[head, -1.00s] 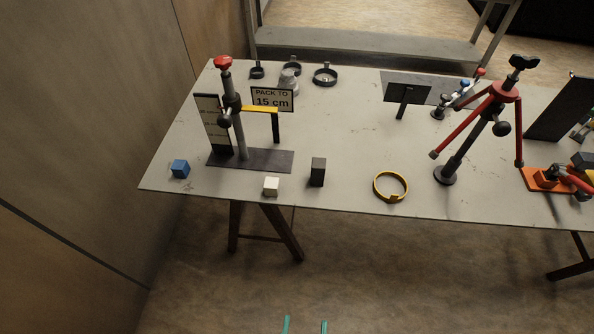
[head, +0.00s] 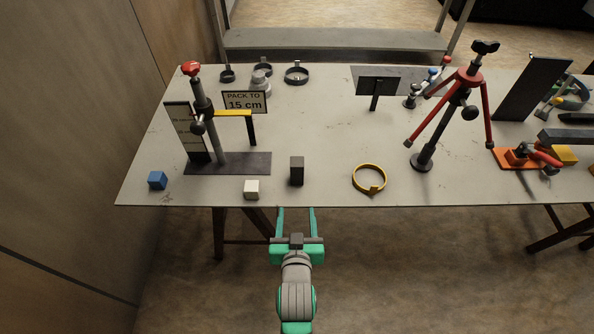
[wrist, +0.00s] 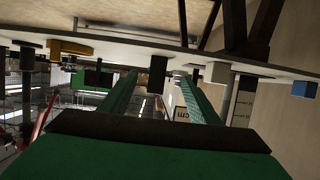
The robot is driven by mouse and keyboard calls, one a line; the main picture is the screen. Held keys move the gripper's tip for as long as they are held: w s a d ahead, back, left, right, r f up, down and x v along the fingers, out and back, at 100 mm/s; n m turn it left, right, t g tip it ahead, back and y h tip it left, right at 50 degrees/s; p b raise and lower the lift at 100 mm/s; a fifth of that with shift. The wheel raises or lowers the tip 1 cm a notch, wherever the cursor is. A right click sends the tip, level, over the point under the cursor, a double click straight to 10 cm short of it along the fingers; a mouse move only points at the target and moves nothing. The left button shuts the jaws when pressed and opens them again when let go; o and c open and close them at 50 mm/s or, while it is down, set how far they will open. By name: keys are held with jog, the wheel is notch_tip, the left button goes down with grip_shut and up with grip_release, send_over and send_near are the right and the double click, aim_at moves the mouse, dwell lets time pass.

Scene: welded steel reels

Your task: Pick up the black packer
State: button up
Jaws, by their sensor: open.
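The black packer (head: 297,171) is a small upright dark block near the front edge of the grey table. It also shows in the wrist view (wrist: 158,75), beyond and between the fingers. My gripper (head: 297,210) has two green fingers, spread apart and empty. In the head view it is just in front of the table's front edge, in line with the packer and apart from it. The wrist view is upside down, with the tabletop above.
A white cube (head: 251,189) and a blue cube (head: 157,180) sit left of the packer. A yellow ring (head: 369,179) lies to its right. A gauge stand with a dark base (head: 235,163) stands behind left, and a red tripod (head: 457,110) further right. The table (head: 322,130) is clear behind the packer.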

send_near(297, 170)
jog(key=w, duration=0.2)
jog(key=x, duration=0.7)
jog(key=f+x, duration=0.1)
jog(key=x, duration=0.3)
jog(key=shift+s+r, duration=0.1)
jog(key=shift+s, duration=0.3)
jog(key=shift+r, duration=0.1)
jog(key=c, duration=1.3)
